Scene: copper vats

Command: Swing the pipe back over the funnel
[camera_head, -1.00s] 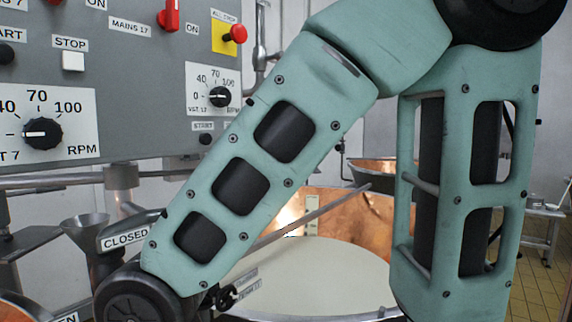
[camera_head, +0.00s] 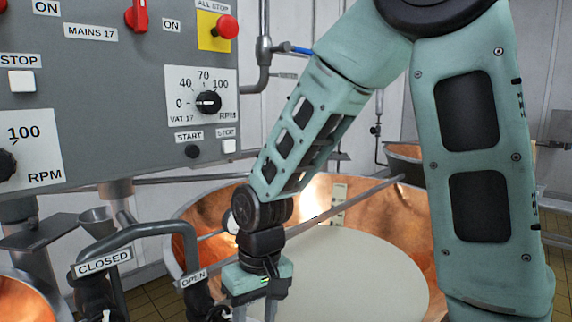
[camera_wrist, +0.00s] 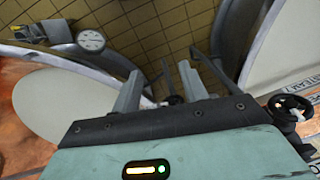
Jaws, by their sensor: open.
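A bent grey pipe (camera_head: 150,232) arches in the lower left of the head view, between the CLOSED and OPEN labels. A small grey funnel (camera_head: 97,220) stands behind its left end. The pipe's right end drops just left of my gripper; both lower ends run out of clear sight. My gripper (camera_head: 258,308) points down in front of the copper vat, right of the pipe and apart from the funnel. In the wrist view my gripper (camera_wrist: 160,88) has its two fingers spread. A dark thing shows beyond them; I cannot tell whether it lies between them.
A copper vat (camera_head: 375,225) with pale liquid (camera_head: 340,265) lies behind my gripper, with a thin bar across it. A grey control panel (camera_head: 110,95) hangs at upper left. A black handwheel (camera_wrist: 290,105) is at the right of the wrist view, near another vat.

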